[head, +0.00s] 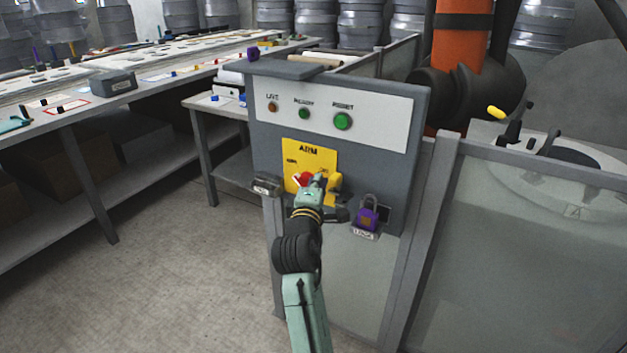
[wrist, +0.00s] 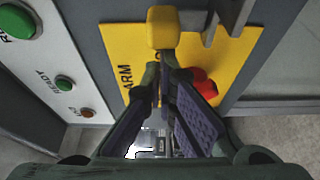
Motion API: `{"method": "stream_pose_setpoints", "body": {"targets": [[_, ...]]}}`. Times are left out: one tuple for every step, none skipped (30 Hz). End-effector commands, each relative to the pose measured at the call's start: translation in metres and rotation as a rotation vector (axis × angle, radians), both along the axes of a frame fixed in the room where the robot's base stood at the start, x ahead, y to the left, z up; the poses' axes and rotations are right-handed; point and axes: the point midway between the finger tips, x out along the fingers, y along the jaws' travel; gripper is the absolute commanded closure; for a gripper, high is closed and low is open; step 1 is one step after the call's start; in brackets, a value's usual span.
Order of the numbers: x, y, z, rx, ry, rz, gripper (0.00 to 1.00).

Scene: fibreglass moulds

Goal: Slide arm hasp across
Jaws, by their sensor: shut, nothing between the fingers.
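A yellow plate marked ARM (head: 318,156) is fixed to the front of a grey control cabinet; it also fills the middle of the wrist view (wrist: 118,50). A yellow knob (head: 335,182), apparently the hasp's handle, stands out at the plate's right edge. In the wrist view the knob (wrist: 165,27) lies just beyond my fingertips. A red knob (head: 304,180) sits left of it. My gripper (head: 319,180) is shut and empty in front of the plate, between the two knobs in the head view. Whether it touches the yellow knob I cannot tell. My gripper hides the hasp's bar.
A purple padlock (head: 368,215) hangs at the cabinet's lower right, and a small grey box (head: 266,185) sits at its lower left. A glass fence (head: 530,250) stands right. Open floor (head: 170,280) lies left.

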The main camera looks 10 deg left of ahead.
Motion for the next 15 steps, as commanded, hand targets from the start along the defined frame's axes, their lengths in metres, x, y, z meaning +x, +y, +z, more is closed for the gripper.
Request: {"method": "stream_pose_setpoints", "body": {"targets": [[0.0,0.0,0.0,0.0,0.0,0.0,1.0],[0.0,0.0,0.0,0.0,0.0,0.0,1.0],[0.0,0.0,0.0,0.0,0.0,0.0,1.0],[0.0,0.0,0.0,0.0,0.0,0.0,1.0],[0.0,-0.001,0.0,0.0,0.0,0.0,1.0],[-0.001,-0.004,0.0,0.0,0.001,-0.001,1.0],[-0.002,-0.008,0.001,0.0,0.001,-0.002,1.0],[-0.004,-0.013,0.002,0.0,0.001,-0.003,1.0],[-0.006,-0.021,0.002,0.002,0.001,-0.004,1.0],[-0.008,-0.027,0.002,0.001,0.001,-0.005,1.0],[-0.01,-0.032,0.002,0.002,0.0,-0.004,1.0],[-0.012,-0.039,0.002,0.001,0.001,-0.005,1.0],[-0.014,-0.043,0.001,0.002,0.002,-0.003,1.0],[-0.015,-0.047,0.001,0.002,0.001,-0.003,1.0],[-0.016,-0.051,0.001,0.001,0.0,-0.003,1.0]]}}
